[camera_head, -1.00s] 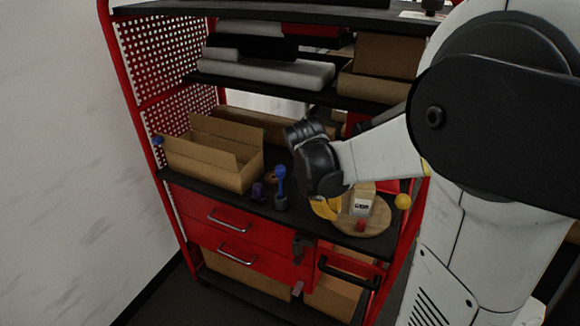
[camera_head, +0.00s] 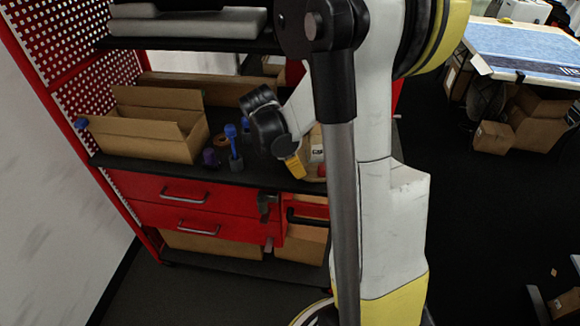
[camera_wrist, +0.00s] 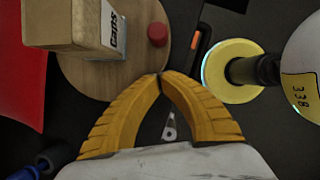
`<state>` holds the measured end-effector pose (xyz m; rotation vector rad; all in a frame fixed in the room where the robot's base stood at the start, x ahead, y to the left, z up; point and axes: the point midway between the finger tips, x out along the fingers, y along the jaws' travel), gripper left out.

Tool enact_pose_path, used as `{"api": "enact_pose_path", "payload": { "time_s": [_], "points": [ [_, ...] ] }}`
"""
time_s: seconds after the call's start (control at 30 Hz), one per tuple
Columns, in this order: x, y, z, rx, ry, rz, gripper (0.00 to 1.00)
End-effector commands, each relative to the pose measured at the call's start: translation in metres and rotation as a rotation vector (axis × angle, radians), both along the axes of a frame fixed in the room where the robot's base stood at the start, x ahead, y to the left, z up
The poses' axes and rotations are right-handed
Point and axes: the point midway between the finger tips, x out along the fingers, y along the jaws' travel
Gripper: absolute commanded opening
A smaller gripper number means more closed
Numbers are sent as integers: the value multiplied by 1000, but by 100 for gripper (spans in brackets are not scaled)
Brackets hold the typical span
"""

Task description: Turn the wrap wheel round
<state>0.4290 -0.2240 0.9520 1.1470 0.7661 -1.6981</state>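A round wooden disc (camera_wrist: 100,75), which I take as the wrap wheel, lies on a dark surface at the top of the wrist view. A brown box (camera_wrist: 75,22) marked "caps" and a red peg (camera_wrist: 157,35) stand on it. My gripper (camera_wrist: 162,76) has its yellow fingertips together by the disc's near edge, with nothing seen between them. The tips show just below the peg in the picture; I see a gap to the peg. In the head view my gripper (camera_head: 295,168) is by the shelf, and my arm hides most of the disc.
An open cardboard box (camera_head: 150,130) stands left on the shelf. A blue-topped tool (camera_head: 233,145), a purple item (camera_head: 210,157) and a tape roll (camera_head: 238,140) are beside it. Red drawers (camera_head: 170,195) are below. A blue-topped table (camera_head: 530,50) stands far right beyond open floor.

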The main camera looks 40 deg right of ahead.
Motion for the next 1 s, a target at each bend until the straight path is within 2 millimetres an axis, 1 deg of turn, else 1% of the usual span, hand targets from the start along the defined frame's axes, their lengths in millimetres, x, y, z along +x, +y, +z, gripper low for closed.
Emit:
{"api": "enact_pose_path", "payload": {
  "time_s": [0.03, 0.1, 0.3, 0.73, 1.0],
  "points": [
    [-4, -8, -1, -1, -1, -6, 0],
    [-7, -16, 0, 0, -1, -4, 0],
    [-12, -26, 2, 0, 1, -1, 0],
    [-12, -27, 2, 0, -1, 1, 0],
    [-15, -29, 2, 0, -1, 38, 0]
  ]
}}
